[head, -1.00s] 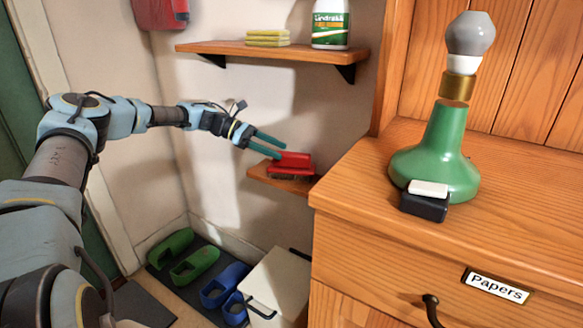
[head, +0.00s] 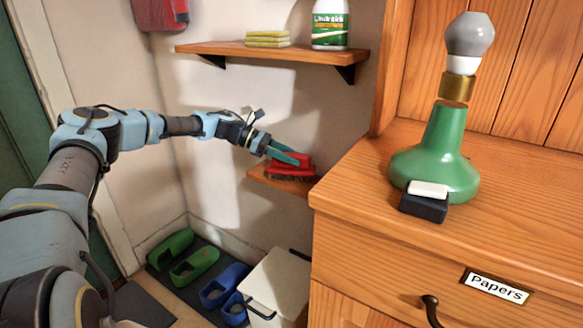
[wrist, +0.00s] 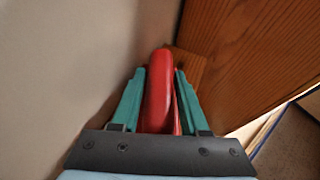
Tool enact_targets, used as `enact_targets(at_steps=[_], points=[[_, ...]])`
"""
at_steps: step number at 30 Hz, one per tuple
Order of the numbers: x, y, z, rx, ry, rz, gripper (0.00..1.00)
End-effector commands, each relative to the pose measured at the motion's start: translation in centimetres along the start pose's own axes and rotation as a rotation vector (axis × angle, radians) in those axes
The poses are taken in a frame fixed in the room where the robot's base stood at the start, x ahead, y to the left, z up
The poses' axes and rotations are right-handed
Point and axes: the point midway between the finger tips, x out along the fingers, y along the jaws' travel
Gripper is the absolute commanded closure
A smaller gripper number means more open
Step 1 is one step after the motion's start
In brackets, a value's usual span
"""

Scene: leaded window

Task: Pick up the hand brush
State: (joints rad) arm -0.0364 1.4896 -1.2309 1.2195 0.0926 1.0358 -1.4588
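The hand brush (head: 304,170) is red with dark bristles underneath. It lies on the small low wooden shelf against the wall. My gripper (head: 298,158) reaches over it from the left, with its green fingers at the brush's upper part. In the wrist view, the brush's red handle (wrist: 159,95) lies between the two fingers (wrist: 160,72), one on each side. The fingers look open, with a narrow gap beside the handle. Whether either finger touches it is hard to tell.
The low shelf (head: 262,178) ends close to the wooden cabinet (head: 400,235) on the right. An upper shelf (head: 270,52) holds yellow sponges (head: 266,39) and a bottle (head: 329,25). A white bin (head: 278,285) and green and blue clogs (head: 195,265) stand below.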

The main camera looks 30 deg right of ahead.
Motion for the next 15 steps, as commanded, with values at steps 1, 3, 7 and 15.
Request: enact_targets(at_steps=[1,3,7,15], points=[[-0.01,0.0,0.0,0.0,0.0,0.0,0.62],[-0.01,0.0,0.0,0.0,0.0,0.0,0.7],[-0.02,0.0,0.0,0.0,0.0,0.0,0.85],[-0.02,0.01,0.0,0.0,0.0,0.0,1.0]])
